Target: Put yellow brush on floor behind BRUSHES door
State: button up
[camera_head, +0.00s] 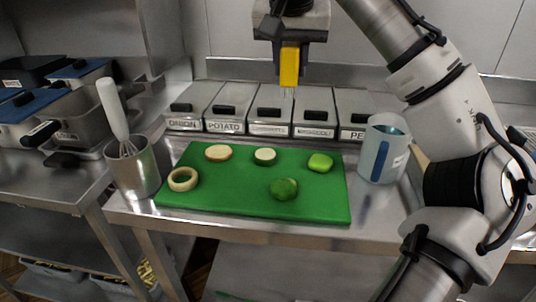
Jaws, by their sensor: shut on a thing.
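My gripper (290,60) is at the top centre, above the row of labelled bins. It is shut on the yellow brush (289,72). The brush hangs upright between the fingers, with thin pale bristles or prongs pointing down in front of a bin. The jaws hide part of the brush. No door labelled BRUSHES can be made out in this view.
A green board (230,196) with several vegetable pieces lies on the steel counter. Lidded bins (225,107) line its back. A steel cup (134,172) with a whisk stands left, a jug (382,150) right. Crates (55,272) sit low at left.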

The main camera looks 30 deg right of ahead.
notch_tip(320, 180, down, 18)
jog(key=shift+r+b, duration=0.1)
jog(key=shift+b, duration=0.3)
jog(key=o, duration=1)
